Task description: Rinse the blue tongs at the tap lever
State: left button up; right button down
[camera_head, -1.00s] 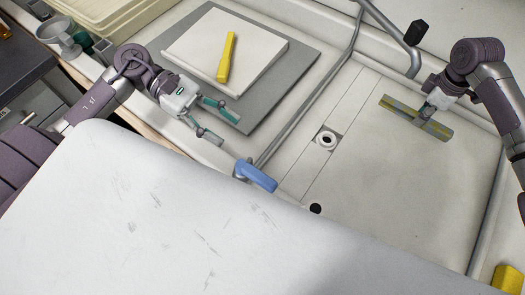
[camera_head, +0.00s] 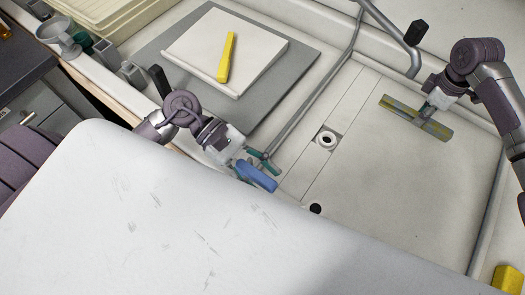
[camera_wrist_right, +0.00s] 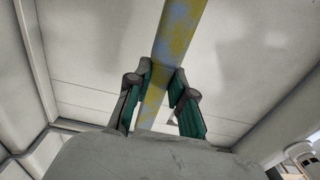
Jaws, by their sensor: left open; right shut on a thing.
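A flat bar, blue-grey with yellow patches, which I take to be the blue tongs (camera_head: 400,109), is in my right gripper (camera_head: 427,115), above the right part of the sink. In the right wrist view the tongs (camera_wrist_right: 178,35) run up between the teal fingers (camera_wrist_right: 160,85), which are shut on them. The blue tap lever (camera_head: 257,176) is at the lower end of a grey pipe on the sink's left rim. My left gripper (camera_head: 258,165) is open at the lever, its teal fingers close about it. I cannot tell whether they touch it.
The sink (camera_head: 415,185) has a drain (camera_head: 327,140) and a black hole (camera_head: 315,208). A bent tap pipe with a black knob (camera_head: 415,33) stands at the back. A yellow strip (camera_head: 227,58) lies on a white board (camera_head: 190,50) at the left. A yellow block (camera_head: 508,279) is at the lower right.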

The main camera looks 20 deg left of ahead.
pick_arm(q)
jog(key=shift+d, duration=0.1)
grip_shut()
dwell(0.3)
jog(key=shift+s+a+m+g+y, duration=0.15)
jog(key=shift+s+m+g+y, duration=0.25)
jog(key=shift+m+g, duration=0.5)
jog(key=shift+s+a+m+g+y, duration=0.15)
jog(key=shift+s+m+g+y, duration=0.2)
jog(key=shift+m+g, duration=0.5)
grip_release()
